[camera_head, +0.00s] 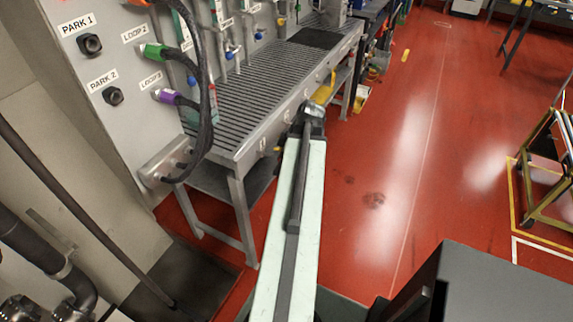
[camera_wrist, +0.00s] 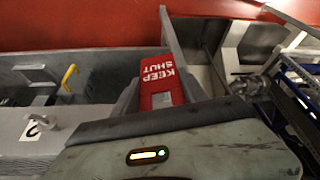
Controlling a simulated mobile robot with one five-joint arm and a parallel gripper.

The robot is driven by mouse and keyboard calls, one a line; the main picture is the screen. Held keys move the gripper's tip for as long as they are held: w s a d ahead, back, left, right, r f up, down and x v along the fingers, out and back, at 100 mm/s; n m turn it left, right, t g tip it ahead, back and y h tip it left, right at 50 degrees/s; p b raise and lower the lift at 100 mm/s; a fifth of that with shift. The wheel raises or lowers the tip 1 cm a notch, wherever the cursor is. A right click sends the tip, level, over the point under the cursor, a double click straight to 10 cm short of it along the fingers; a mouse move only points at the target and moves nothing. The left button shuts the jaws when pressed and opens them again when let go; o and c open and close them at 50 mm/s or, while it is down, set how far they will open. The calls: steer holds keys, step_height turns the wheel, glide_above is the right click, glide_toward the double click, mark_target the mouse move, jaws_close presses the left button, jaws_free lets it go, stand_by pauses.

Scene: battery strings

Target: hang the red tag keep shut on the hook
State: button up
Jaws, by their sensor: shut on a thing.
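A red tag (camera_wrist: 160,78) with white "KEEP SHUT" lettering sits between the fingers of my gripper (camera_wrist: 155,92) in the wrist view. My gripper is shut on it. In the head view my gripper (camera_head: 312,110) is beside the front edge of the slatted bench; the tag cannot be made out there. In the wrist view a small metal hook or peg (camera_wrist: 62,122) stands on the grey rail at the left, beside a label "2". A yellow hook-shaped piece (camera_wrist: 69,78) is farther off at the left. The tag is apart from both.
The slatted grey bench (camera_head: 250,85) runs along the left, under a panel (camera_head: 120,60) with black cables and coloured connectors. A yellow object (camera_head: 325,90) is at the bench edge beyond my gripper. Red floor (camera_head: 385,150) is clear to the right. A wheeled frame (camera_head: 540,185) stands far right.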

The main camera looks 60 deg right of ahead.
mark_target(268, 156)
steer(key=shift+w+f+b, duration=0.2)
steer(key=shift+w+f, duration=0.05)
steer(key=shift+w, duration=0.75)
steer(key=shift+w+f+b, duration=0.2)
steer(key=shift+w+b, duration=0.05)
steer(key=shift+w, duration=0.75)
steer(key=shift+w+f+b, duration=0.2)
steer(key=shift+w+f, duration=0.05)
steer(key=shift+w, duration=0.75)
steer(key=o, duration=1.4)
steer(key=shift+r, duration=0.1)
steer(key=p+v, duration=0.7)
steer(key=shift+s+r, duration=0.15)
steer(key=shift+r, duration=0.1)
